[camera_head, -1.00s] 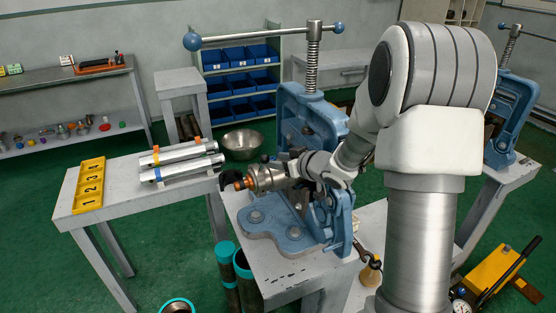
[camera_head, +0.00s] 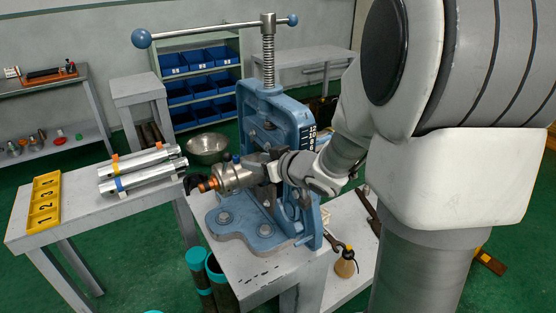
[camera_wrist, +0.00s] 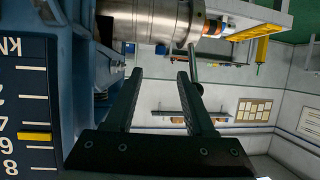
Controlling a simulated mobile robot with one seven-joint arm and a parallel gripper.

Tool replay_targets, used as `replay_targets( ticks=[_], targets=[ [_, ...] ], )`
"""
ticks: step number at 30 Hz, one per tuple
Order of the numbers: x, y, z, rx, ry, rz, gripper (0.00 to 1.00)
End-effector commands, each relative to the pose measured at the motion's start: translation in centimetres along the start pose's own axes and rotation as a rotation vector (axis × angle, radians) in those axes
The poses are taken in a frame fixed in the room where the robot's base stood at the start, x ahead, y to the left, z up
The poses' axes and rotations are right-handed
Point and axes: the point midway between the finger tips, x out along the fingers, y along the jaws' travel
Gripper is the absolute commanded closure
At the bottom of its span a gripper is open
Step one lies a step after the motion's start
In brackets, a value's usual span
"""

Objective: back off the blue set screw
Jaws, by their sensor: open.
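The blue vise (camera_head: 300,135) stands on a grey bench, with a metal cylindrical fitting (camera_head: 232,177) at its front, orange-tipped at the left end. My gripper (camera_head: 265,170) is beside the fitting's right end in the head view. In the wrist view my gripper (camera_wrist: 160,76) is open with nothing between its fingers. The fitting (camera_wrist: 150,22) lies beyond the fingertips, and a thin grey rod (camera_wrist: 194,65) from it ends close to the right finger.
The vise's scale plate (camera_wrist: 22,110) is close on the left in the wrist view. Two clamped pipes (camera_head: 145,170) and a yellow numbered tray (camera_head: 43,200) sit on the left table. A metal bowl (camera_head: 208,148) is behind. Teal-ended pipes (camera_head: 200,275) stand by the bench.

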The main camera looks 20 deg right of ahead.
Motion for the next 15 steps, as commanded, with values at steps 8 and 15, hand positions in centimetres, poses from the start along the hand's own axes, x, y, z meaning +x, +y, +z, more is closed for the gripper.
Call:
replay_targets(
  ticks=[8,15],
  targets=[
    [-5.4,0.0,-0.2,0.001,0.001,0.003,0.45],
    [-7.7,0.0,-0.1,0.001,0.001,0.001,0.45]
  ],
)
